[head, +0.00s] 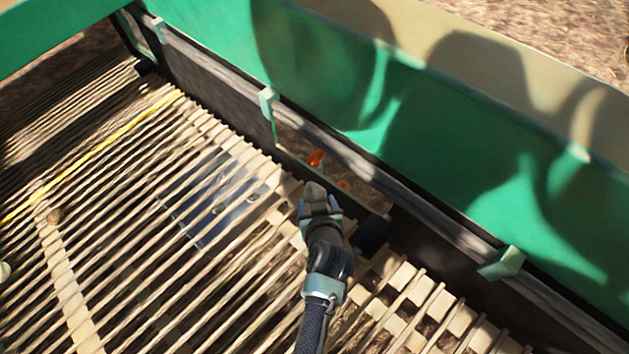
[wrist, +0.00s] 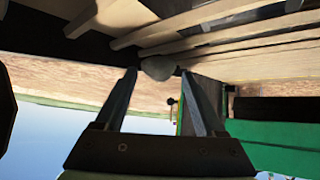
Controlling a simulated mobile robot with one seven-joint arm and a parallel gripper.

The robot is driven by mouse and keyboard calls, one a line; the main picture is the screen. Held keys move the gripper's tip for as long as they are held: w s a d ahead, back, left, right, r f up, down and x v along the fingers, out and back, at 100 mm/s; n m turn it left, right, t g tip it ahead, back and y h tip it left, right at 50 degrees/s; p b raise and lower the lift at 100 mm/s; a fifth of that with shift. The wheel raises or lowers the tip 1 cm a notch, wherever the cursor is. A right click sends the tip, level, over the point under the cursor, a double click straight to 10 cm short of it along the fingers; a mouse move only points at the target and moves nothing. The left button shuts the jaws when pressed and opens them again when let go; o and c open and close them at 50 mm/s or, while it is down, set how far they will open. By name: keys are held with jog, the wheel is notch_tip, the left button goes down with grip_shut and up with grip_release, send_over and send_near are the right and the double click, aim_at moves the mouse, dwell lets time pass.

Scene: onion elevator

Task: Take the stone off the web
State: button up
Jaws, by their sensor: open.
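The web (head: 110,205) is a slope of pale parallel rods. A smooth grey stone (head: 315,191) shows at the tip of my gripper (head: 320,211), near the web's edge by the side wall. In the wrist view the stone (wrist: 158,67) lies between and just past the two fingertips of my gripper (wrist: 158,76). The fingers are apart. I cannot tell whether they touch the stone. The stone's underside is hidden, and I cannot tell whether it rests on the rods.
A green side wall (head: 400,105) with a dark lower rail runs along the web. An opening beside the gripper shows orange bits (head: 316,158). A brown lump (head: 55,216) and a pale round thing (head: 4,271) lie at the left. Much of the web is bare.

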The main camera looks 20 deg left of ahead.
aim_at(316, 194)
jog(key=x, duration=0.4)
jog(key=shift+w+a+r+b, duration=0.15)
jog(key=shift+w+a+b, duration=0.05)
jog(key=shift+w+b, duration=0.2)
jog(key=shift+r, duration=0.1)
grip_shut()
